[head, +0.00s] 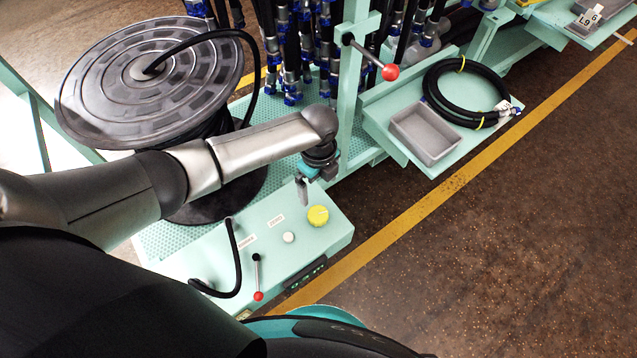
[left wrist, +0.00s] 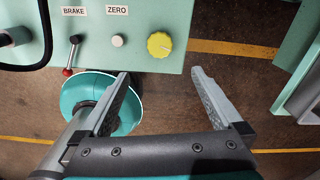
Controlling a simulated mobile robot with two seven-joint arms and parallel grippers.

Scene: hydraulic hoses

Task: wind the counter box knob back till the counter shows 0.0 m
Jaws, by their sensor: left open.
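The counter box is a pale green box (head: 330,228) at the front of the bench. Its yellow knob (head: 318,215) is on the top face, and the knob also shows in the left wrist view (left wrist: 159,45) with a pale pointer mark. A dark counter display (head: 305,273) is on the box's front side; its digits are too small to read. My left gripper (head: 302,190) is above the box, just behind and left of the knob. In the left wrist view its fingers (left wrist: 161,76) are spread and empty, with the knob beyond the tips and not touched. My right gripper is not seen.
A white button (left wrist: 117,40) labelled ZERO and a red-tipped BRAKE lever (left wrist: 71,56) are beside the knob. A hose reel (head: 150,80) stands behind left. A red-balled lever (head: 372,57) and a side table with a grey tray (head: 425,134) and coiled hose (head: 434,92) are to the right.

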